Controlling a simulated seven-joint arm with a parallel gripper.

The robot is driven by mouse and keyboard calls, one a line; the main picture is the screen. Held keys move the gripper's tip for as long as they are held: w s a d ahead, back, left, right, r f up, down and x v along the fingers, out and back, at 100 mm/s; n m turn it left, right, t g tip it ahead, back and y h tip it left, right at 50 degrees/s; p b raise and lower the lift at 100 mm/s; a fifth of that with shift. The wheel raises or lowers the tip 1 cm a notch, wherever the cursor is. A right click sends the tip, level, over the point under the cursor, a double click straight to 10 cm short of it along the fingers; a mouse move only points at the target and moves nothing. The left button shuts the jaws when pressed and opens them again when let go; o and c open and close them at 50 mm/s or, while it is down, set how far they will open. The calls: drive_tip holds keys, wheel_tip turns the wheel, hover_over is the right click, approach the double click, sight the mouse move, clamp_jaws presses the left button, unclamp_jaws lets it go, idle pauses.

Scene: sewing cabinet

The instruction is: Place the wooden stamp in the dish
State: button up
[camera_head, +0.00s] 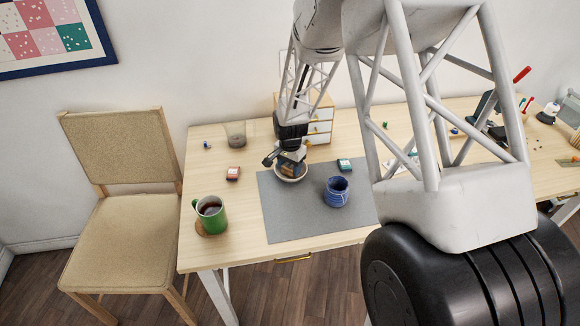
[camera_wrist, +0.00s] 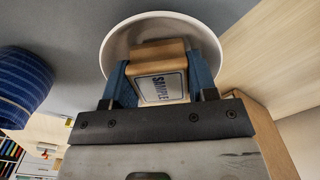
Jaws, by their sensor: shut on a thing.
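I cannot tell whether the stamp touches the dish floor.
A blue ribbed mug (camera_head: 337,192) stands on the grey mat (camera_head: 290,222) right of the dish. A small drawer cabinet (camera_head: 320,126) stands close behind my gripper.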

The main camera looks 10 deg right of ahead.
drive_tip(key=shift+f, duration=0.2)
drive_tip(key=o, duration=0.7)
wheel_tip(320, 180, up, 12)
idle(0.7)
drive_tip(key=shift+r, duration=0.1)
idle(0.4)
